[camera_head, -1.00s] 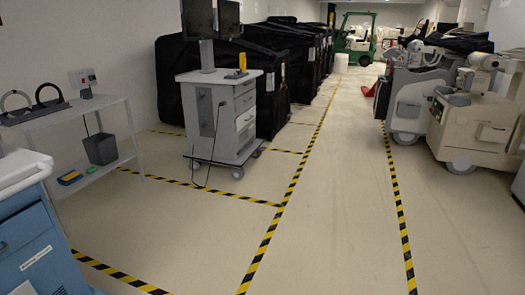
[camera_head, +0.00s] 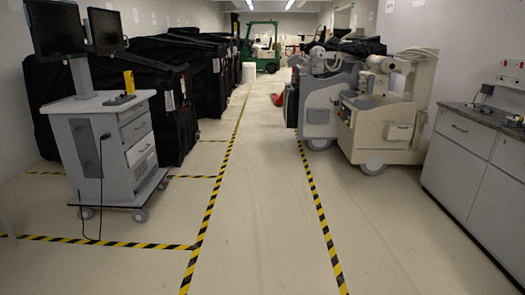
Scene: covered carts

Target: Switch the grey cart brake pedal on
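No grey cart brake pedal can be made out in the head view. Several black covered carts (camera_head: 172,75) stand in a row along the left wall, running towards the back. Their lower parts are dark, and no pedal shows on them. A grey-white workstation cart (camera_head: 105,150) with two monitors and drawers stands at the left on small casters, in front of the covered carts. Neither of my grippers is in view.
A clear aisle (camera_head: 255,190) runs ahead between yellow-black floor stripes. Beige wheeled machines (camera_head: 385,125) stand at the right, with a grey counter (camera_head: 475,170) nearer. A green forklift (camera_head: 263,47) and a white bin (camera_head: 249,72) stand at the back.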

